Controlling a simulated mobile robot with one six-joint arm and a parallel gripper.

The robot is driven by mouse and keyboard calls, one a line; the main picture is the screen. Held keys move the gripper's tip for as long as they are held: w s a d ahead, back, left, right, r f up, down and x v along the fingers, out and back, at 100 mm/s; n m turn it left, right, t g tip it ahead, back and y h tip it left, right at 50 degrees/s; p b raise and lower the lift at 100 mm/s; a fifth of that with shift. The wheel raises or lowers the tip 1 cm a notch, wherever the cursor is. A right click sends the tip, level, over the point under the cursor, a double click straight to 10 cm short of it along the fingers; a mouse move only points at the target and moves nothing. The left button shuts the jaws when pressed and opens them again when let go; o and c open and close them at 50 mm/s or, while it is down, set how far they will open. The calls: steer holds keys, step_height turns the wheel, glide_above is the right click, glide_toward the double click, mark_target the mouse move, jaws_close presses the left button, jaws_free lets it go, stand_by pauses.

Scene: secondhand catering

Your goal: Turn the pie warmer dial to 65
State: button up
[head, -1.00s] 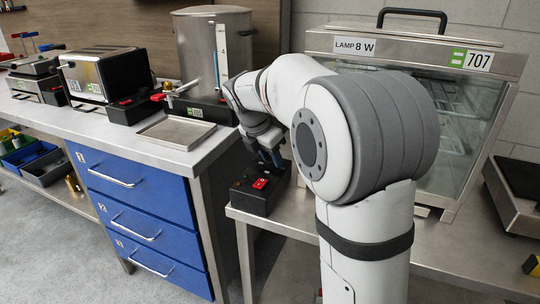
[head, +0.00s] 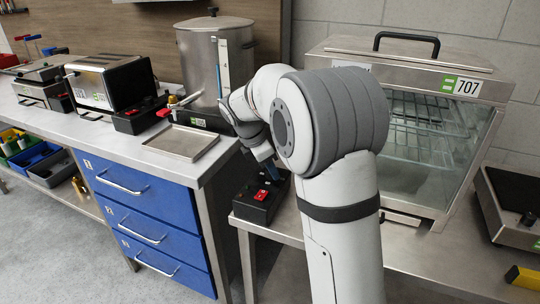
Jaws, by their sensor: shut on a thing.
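The pie warmer (head: 440,155) is a steel cabinet with a glass front and a 707 label, on the steel table at right. A black control box (head: 252,208) with a red switch (head: 261,195) sits at its left side, on the table's left end. My gripper (head: 272,170) points down at the back of this box, partly hidden by my arm. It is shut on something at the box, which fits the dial. The dial itself, its scale and its pointer cannot be made out.
A steel urn (head: 214,65), a shallow tray (head: 182,142) and a toaster (head: 110,82) stand on the left counter, above blue drawers (head: 135,180). A scale-like device (head: 510,205) stands at the far right. My arm covers the warmer's left part.

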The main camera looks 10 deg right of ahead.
steer(key=m+p, duration=0.2)
steer(key=p, duration=0.1)
steer(key=m+g+p, duration=0.1)
steer(key=shift+w+r+m, duration=0.25)
steer(key=shift+r+m, duration=0.15)
steer(key=m+g+p, duration=0.1)
steer(key=m+p, duration=0.2)
steer(key=p, duration=0.1)
steer(key=shift+w+m+g, duration=0.1)
steer(key=shift+m+g, duration=0.2)
steer(key=m+p, duration=0.1)
steer(key=m, duration=0.1)
steer(key=m+g+y+p, duration=0.1)
steer(key=m+y+p, duration=0.1)
steer(key=m, duration=0.1)
steer(key=shift+w+d+f+m+g+p, duration=0.1)
steer(key=shift+f+m+g+p, duration=0.15)
steer(key=shift+m+g+p, duration=0.05)
steer(key=shift+m, duration=0.3)
steer(key=o, duration=1)
steer(key=shift+f, duration=0.15)
steer(key=shift+c, duration=0.2)
steer(key=v, duration=0.8)
steer(key=shift+o, duration=0.2)
